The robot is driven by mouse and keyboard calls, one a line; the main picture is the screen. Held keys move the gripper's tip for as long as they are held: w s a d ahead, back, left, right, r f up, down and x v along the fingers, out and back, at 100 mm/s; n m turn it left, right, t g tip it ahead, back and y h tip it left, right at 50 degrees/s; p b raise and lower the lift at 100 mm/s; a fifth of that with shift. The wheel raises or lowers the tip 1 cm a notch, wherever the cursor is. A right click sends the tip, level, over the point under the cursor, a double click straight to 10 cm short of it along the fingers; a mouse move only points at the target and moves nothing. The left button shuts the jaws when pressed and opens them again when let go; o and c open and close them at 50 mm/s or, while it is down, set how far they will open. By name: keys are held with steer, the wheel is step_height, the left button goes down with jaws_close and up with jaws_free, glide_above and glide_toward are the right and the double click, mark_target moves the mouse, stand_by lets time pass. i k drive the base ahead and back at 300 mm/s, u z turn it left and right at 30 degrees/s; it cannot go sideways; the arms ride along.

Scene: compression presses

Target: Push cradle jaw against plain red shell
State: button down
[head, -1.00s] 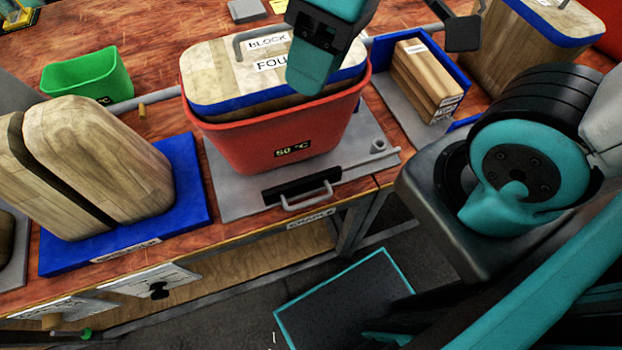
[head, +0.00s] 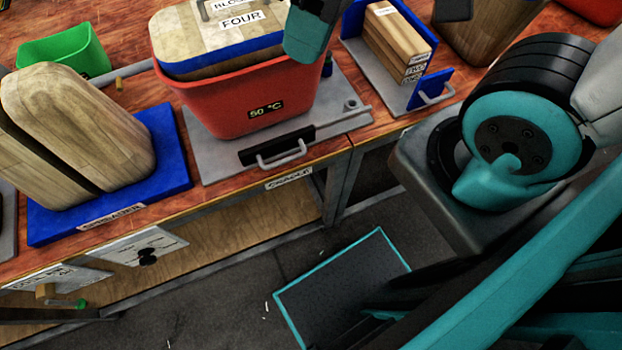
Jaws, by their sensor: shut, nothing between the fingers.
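The red shell (head: 222,108), with a dark "50 °C" display on its front, stands upright on the grey plate of the cradle (head: 212,156). A wooden block marked "FOUR" (head: 205,45), with a blue lower edge, sits in the shell's mouth. The cradle jaw (head: 277,148) is a low black plate with a grey bar handle, in front of the shell near the table edge. A strip of grey plate shows between jaw and shell. My gripper (head: 302,50), teal, is shut and empty at the top, beside the shell's right rim. Its upper part is cut off.
A blue-based press with wooden halves (head: 75,130) stands at left, with a green bin (head: 65,52) behind it. To the right, a blue-ended holder (head: 430,88) carries wooden blocks (head: 395,42). The floor before the table is open around a teal-edged mat (head: 340,285).

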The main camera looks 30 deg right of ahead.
mark_target(267, 149)
steer(key=k, duration=0.25)
steer(key=z, duration=1.75)
steer(key=k, duration=0.65)
steer(key=u, duration=1.5)
